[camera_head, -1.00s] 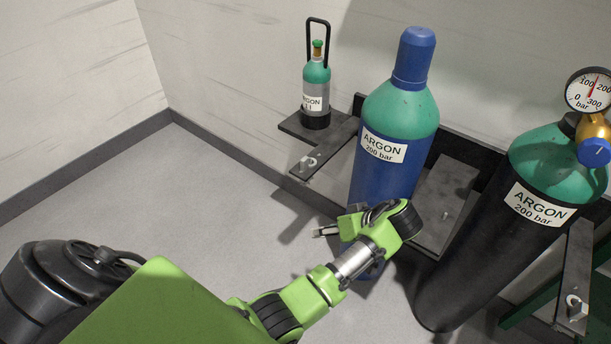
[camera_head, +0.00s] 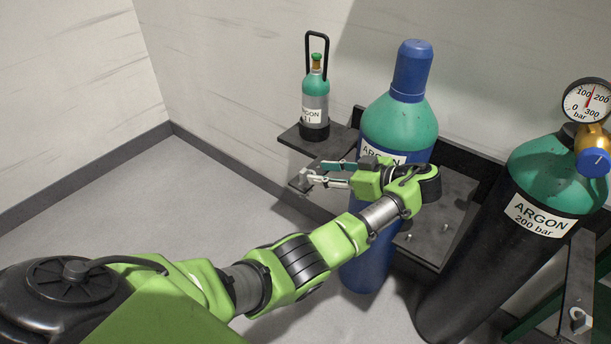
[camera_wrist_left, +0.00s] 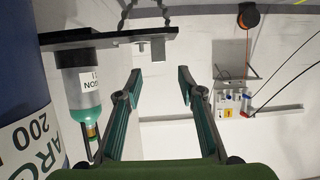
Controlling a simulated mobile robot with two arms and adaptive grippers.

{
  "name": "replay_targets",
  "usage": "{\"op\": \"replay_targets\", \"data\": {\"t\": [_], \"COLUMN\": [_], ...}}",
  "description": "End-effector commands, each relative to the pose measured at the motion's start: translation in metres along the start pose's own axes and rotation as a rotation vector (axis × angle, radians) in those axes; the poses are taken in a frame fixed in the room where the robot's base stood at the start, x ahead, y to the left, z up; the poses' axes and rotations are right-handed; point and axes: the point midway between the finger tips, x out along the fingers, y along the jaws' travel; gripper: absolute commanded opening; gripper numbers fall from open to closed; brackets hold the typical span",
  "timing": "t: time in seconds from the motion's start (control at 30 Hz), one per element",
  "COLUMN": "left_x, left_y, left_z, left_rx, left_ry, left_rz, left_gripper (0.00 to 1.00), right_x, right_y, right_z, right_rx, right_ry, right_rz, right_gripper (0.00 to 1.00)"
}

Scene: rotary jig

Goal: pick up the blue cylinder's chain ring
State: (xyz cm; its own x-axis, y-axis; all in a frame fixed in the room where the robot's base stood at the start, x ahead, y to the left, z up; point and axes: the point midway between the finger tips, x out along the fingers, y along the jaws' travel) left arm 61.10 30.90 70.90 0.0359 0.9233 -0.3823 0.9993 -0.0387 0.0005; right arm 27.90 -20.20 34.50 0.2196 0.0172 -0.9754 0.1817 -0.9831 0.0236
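The blue cylinder (camera_head: 370,240) with a green shoulder and an ARGON label stands upright at the shelf; it fills the left edge of the left wrist view (camera_wrist_left: 22,85). My left gripper (camera_head: 312,174) is in front of it, fingers pointing left toward the shelf's left front corner. In the left wrist view the left gripper (camera_wrist_left: 158,78) is open with nothing between its fingers. A dark chain (camera_wrist_left: 150,15) shows at the top of that view, beyond the fingertips. I cannot make out its ring. My right gripper is not in view.
A small argon bottle (camera_head: 315,105) stands on the dark shelf (camera_head: 290,134), left of the blue cylinder. A black cylinder (camera_head: 490,245) with a gauge (camera_head: 588,102) stands at right. A small metal bracket (camera_wrist_left: 151,50) hangs near the shelf edge. The floor at left is clear.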

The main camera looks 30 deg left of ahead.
Motion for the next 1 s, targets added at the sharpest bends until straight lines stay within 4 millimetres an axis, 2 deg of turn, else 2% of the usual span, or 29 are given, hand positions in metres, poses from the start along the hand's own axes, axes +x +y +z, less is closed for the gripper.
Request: {"op": "replay_targets", "data": {"t": [0.27, 0.53, 0.77, 0.8, 0.93, 1.0], "left_x": [0.018, 0.057, 0.061, 0.061, 0.061, 0.061], "left_y": [0.000, 0.001, 0.001, 0.001, 0.001, 0.001], "left_z": [0.001, 0.002, 0.003, 0.003, 0.003, 0.003], "left_rx": [0.001, 0.001, 0.001, 0.001, 0.001, 0.001], "left_ry": [0.001, 0.002, -0.001, -0.001, -0.001, -0.001], "left_rz": [0.000, -0.001, 0.001, 0.001, 0.001, 0.001], "left_gripper": [0.35, 0.35, 0.35, 0.33, 0.00, 0.00], "right_x": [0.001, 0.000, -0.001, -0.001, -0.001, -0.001], "right_y": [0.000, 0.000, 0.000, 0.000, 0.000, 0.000], "right_z": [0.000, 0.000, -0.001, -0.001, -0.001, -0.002], "right_rx": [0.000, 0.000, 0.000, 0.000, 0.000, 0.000], "right_ry": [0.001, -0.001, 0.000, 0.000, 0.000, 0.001], "right_rz": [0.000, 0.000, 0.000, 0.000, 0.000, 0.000], "right_gripper": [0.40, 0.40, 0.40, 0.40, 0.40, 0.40]}}
